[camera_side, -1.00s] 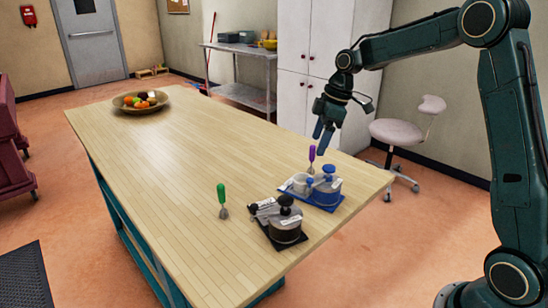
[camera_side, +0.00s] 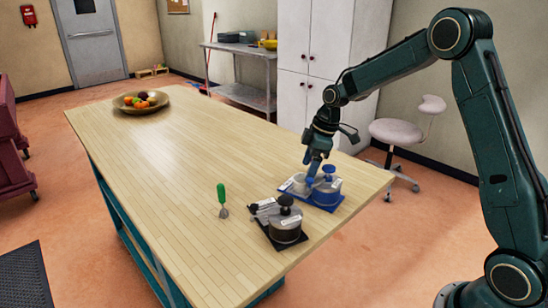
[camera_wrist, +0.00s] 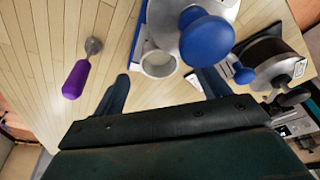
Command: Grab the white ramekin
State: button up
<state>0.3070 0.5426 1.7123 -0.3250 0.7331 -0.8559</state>
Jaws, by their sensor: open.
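The white ramekin (camera_wrist: 158,64) shows in the wrist view as a small round cup, seen from above, beside a metal pot with a blue knob (camera_wrist: 207,38). In the side view the ramekin (camera_side: 299,185) sits at the left part of the blue tray (camera_side: 325,207), partly hidden by my gripper. My gripper (camera_wrist: 164,80) is open, with one finger to each side of the ramekin in the wrist view. In the side view my gripper (camera_side: 312,177) points down just over the ramekin. Contact cannot be told.
A dark tray (camera_side: 283,242) with a black-knobbed pot (camera_side: 285,224) is nearby. A green-handled tool (camera_side: 222,197) and a fruit bowl (camera_side: 140,107) are farther off. The table's middle is clear.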

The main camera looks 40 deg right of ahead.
aim_at(302, 179)
jog(key=shift+f, duration=0.1)
jog(key=shift+x, duration=2.55)
jog(key=shift+w, duration=0.15)
jog(key=shift+c, duration=0.4)
jog(key=c, duration=1)
